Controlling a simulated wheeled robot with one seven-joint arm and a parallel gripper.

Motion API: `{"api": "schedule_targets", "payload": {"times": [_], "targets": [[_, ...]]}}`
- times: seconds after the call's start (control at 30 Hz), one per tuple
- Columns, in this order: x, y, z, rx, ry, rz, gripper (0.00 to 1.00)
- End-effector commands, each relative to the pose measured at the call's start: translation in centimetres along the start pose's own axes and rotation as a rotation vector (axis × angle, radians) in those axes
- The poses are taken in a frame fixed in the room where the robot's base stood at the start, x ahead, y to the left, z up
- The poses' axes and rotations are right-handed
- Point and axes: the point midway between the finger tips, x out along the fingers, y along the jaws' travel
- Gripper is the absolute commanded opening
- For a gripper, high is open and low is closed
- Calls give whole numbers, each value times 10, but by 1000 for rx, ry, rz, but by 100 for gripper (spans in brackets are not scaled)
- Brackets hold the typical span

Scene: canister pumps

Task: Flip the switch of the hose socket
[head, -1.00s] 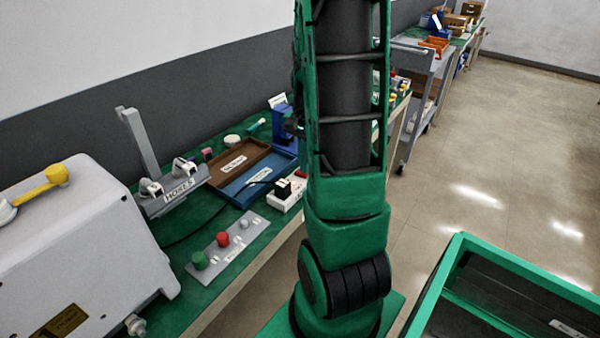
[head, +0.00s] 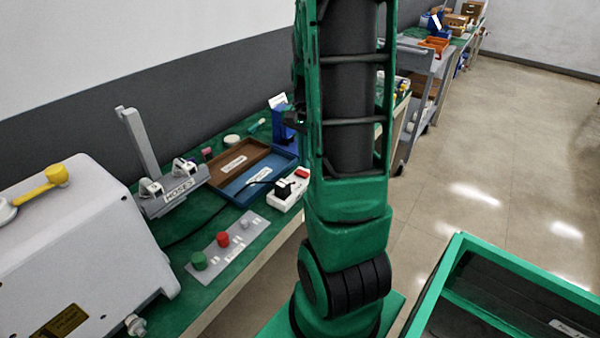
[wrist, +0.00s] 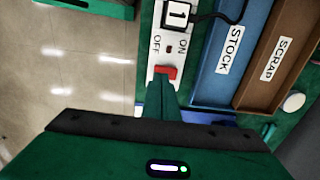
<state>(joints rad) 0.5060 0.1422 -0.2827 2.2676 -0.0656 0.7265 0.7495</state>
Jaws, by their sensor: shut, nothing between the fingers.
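The white socket block (head: 286,198) lies near the bench's front edge, with a black plug and cord in it. In the wrist view the socket (wrist: 160,58) shows a "1" label, OFF on the left, ON on the right, and a red switch (wrist: 166,72) at its near end. The red switch also shows in the head view (head: 302,173). My gripper (wrist: 162,83) is shut and empty, its green fingertips at the red switch's near side. I cannot tell whether they touch or which way the switch is tipped. The head view hides my fingertips behind my arm.
A blue STOCK tray (wrist: 209,77) and a brown SCRAP tray (wrist: 250,98) lie right beside the socket. A grey plate with several knobs (head: 228,243) and the HOSES holder (head: 176,190) stand to its left. Open floor (head: 480,180) lies right of the bench.

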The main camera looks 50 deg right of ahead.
Motion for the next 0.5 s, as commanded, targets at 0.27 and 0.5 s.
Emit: {"api": "schedule_targets", "payload": {"times": [0.27, 0.5], "targets": [[-20, 0, 0, 0, 1, -1, 0], [-36, 0, 0, 0, 1, 0, 0]]}}
